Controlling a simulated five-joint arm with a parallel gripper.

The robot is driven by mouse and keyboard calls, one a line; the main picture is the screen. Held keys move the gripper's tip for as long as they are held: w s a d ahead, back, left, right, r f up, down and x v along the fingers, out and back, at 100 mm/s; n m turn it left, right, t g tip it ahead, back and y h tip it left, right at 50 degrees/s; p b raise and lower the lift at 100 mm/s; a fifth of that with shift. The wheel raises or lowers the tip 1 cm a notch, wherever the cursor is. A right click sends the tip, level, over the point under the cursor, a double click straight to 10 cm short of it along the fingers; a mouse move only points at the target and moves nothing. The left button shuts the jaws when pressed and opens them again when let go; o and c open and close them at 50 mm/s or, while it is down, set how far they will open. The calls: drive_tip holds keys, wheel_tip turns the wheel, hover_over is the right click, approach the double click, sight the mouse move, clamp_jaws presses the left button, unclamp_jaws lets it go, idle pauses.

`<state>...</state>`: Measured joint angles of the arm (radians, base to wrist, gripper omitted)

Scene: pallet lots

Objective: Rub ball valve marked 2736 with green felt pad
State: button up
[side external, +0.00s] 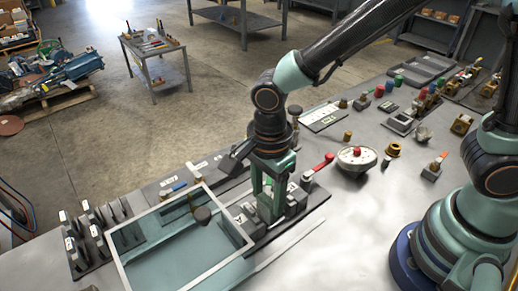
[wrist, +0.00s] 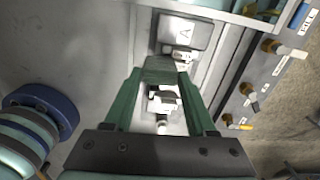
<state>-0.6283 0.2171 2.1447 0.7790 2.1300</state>
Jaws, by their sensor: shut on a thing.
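My gripper (wrist: 160,78) has its two green fingers shut on a dark grey-green block, which looks like the green felt pad (wrist: 158,70). In the side view my gripper (side external: 270,208) points down over the fixture strip behind the glass-topped tray. A pale metal fitting (wrist: 160,101) shows between the fingers in the wrist view; I cannot tell whether the pad touches it. A valve with a red lever (side external: 318,168) stands just right of my gripper. I cannot read the number 2736 on any valve, so which one bears it is unclear.
The white-framed glass tray (side external: 240,234) lies left of my gripper. A plate marked A (wrist: 184,32) sits near the fingertips. A round pale part with a red knob (side external: 357,158) and several brass fittings stand to the right. Bare bench (side external: 345,225) lies in front.

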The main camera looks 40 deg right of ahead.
drive_tip(key=shift+r, duration=4.15)
